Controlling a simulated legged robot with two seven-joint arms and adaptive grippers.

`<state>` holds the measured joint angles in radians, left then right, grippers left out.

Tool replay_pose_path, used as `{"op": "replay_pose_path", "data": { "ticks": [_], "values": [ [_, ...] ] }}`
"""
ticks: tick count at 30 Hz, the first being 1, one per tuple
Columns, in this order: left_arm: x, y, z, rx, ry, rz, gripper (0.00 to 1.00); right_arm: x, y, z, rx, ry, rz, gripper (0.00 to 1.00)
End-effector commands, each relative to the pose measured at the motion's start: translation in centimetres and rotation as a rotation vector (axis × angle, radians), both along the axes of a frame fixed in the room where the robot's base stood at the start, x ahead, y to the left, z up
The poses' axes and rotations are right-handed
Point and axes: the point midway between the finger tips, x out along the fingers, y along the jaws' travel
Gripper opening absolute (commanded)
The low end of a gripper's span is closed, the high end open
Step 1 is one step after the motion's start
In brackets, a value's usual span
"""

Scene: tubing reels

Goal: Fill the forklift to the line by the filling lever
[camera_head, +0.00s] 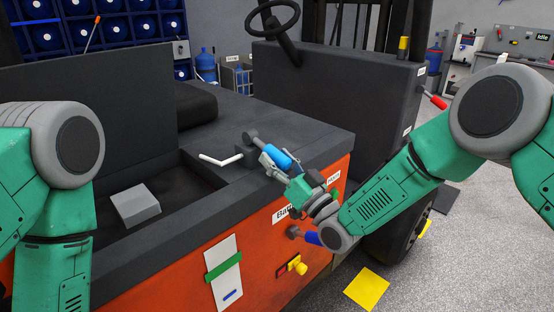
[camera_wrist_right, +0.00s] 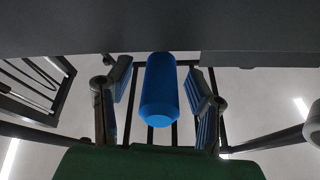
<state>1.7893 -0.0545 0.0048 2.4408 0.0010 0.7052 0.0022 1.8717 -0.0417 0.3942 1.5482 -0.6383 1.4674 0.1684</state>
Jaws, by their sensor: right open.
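The forklift (camera_head: 255,240) has an orange side and a black top and fills the middle of the head view. A bright blue handle (camera_head: 277,156) on a grey knob sticks out at its top edge; which control is the filling lever I cannot tell. My right gripper (camera_head: 280,162) is open at the blue handle. In the right wrist view the blue handle (camera_wrist_right: 162,90) lies between the open fingers (camera_wrist_right: 160,105), with a gap on both sides. A white gauge panel (camera_head: 220,253) with a green band and a small blue mark is on the orange side. My left gripper is out of view.
A white bent lever (camera_head: 220,159) lies left of the blue handle. A dark blue handle (camera_head: 312,238) and a yellow knob (camera_head: 298,265) project from the orange side below. A red handle (camera_head: 437,102) stands at the right. Grey floor is open at the lower right.

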Motion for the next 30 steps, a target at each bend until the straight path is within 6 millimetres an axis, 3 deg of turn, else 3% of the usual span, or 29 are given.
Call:
{"op": "replay_pose_path", "data": {
  "ticks": [2,3,6,17,30],
  "values": [
    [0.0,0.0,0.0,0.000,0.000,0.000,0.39,0.0,0.0,0.0,0.000,0.000,0.000,0.44],
    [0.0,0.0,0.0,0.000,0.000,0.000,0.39,0.0,0.0,0.0,0.000,0.000,0.000,0.30],
    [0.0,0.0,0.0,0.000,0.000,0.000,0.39,0.0,0.0,0.0,0.000,0.000,0.000,0.00],
    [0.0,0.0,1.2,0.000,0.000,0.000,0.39,-0.1,-0.1,0.7,-0.028,0.028,0.000,0.00],
    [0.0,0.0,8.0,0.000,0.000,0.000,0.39,-0.2,-0.3,4.0,-0.234,0.240,-0.001,0.00]
  ]
}}
